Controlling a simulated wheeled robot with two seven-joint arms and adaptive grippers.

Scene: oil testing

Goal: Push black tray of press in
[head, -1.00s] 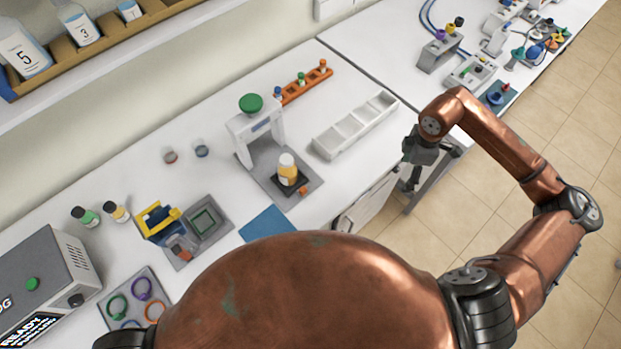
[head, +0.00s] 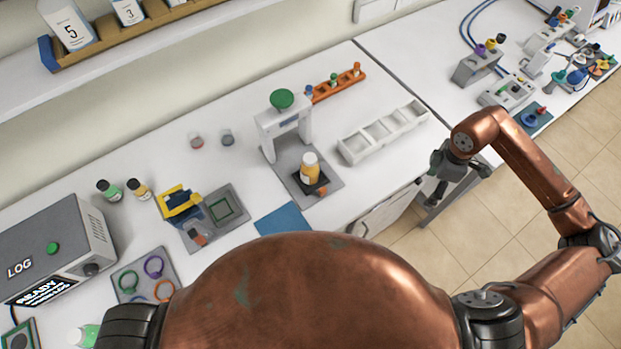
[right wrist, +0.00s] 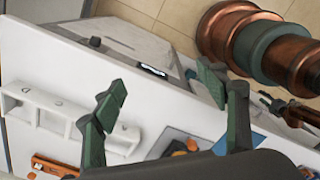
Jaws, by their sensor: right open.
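The press (head: 270,128) is a white frame with a green knob on top, standing on a grey base plate on the table. Its black tray (head: 321,184) sits in front of the frame on the plate, with an orange piece at its front edge. A bottle with a yellow body and white cap (head: 310,168) stands on the tray. My right gripper (head: 460,182) is open and empty, off the table's front edge, to the right of the press. Its spread fingers also show in the right wrist view (right wrist: 172,108). My left gripper is not in view.
A white compartment rack (head: 385,137) lies right of the press, between it and my right gripper. An orange rack (head: 338,85) is behind. A blue mat (head: 282,219) lies at the front left. The shelf (head: 140,75) runs along the wall.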

